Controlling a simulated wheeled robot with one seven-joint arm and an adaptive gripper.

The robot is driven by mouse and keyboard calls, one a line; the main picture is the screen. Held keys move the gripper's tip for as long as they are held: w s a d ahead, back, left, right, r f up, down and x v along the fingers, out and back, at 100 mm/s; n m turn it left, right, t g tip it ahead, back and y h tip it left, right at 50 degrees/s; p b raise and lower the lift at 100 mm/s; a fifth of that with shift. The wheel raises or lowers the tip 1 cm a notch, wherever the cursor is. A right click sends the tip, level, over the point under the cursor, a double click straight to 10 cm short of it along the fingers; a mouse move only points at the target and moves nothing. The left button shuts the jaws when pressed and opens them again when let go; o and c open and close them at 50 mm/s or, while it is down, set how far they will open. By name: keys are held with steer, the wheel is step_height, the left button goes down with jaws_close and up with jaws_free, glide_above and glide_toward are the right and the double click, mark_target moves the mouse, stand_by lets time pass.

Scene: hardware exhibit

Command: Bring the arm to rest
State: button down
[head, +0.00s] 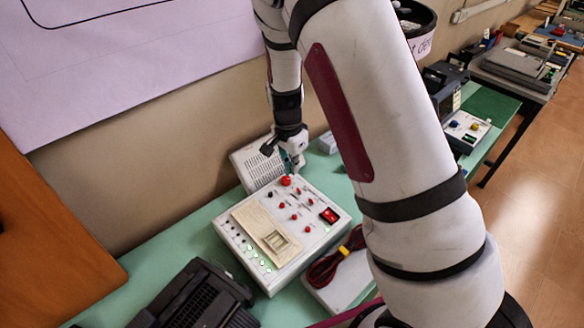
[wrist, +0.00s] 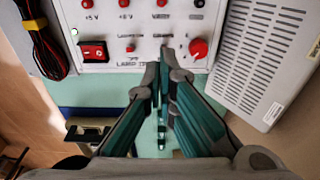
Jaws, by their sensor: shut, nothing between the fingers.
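My gripper (head: 294,168) is at the end of my raised arm, pointing down near the far edge of a white control box (head: 318,242). In the wrist view my gripper (wrist: 164,62) has its fingertips together with nothing between them. The tips show beside the red knob (wrist: 198,48) of the box, close to its panel edge. I cannot tell whether they touch the panel. The red knob (head: 286,181) also shows just below the gripper in the head view. A red rocker switch (wrist: 93,51) is on the panel.
A coiled red and black cable (head: 330,262) lies beside the box. A black device (head: 195,298) stands at the front of the green table (head: 150,255). A wall is behind.

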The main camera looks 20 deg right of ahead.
stand_by(0.3)
steer(key=s+a+r+n+t+y+b, duration=0.1)
steer(key=s+r+n, duration=0.25)
steer(key=r, duration=0.65)
steer(key=s+a+r+n+t+y, duration=0.1)
steer(key=s+r+n, duration=0.25)
steer(key=r, duration=0.65)
steer(key=s+r+n+t, duration=0.1)
steer(key=s+r+n, duration=0.2)
steer(key=s, duration=0.5)
steer(key=s+r+n+t+b, duration=0.1)
steer(key=s+r+n+t, duration=0.1)
steer(key=s+r, duration=0.3)
steer(key=s+d+n, duration=0.1)
steer(key=s, duration=0.2)
steer(key=shift+s+r+n+h, duration=0.15)
steer(key=shift+s+n+h, duration=0.15)
steer(key=shift+s+h, duration=0.1)
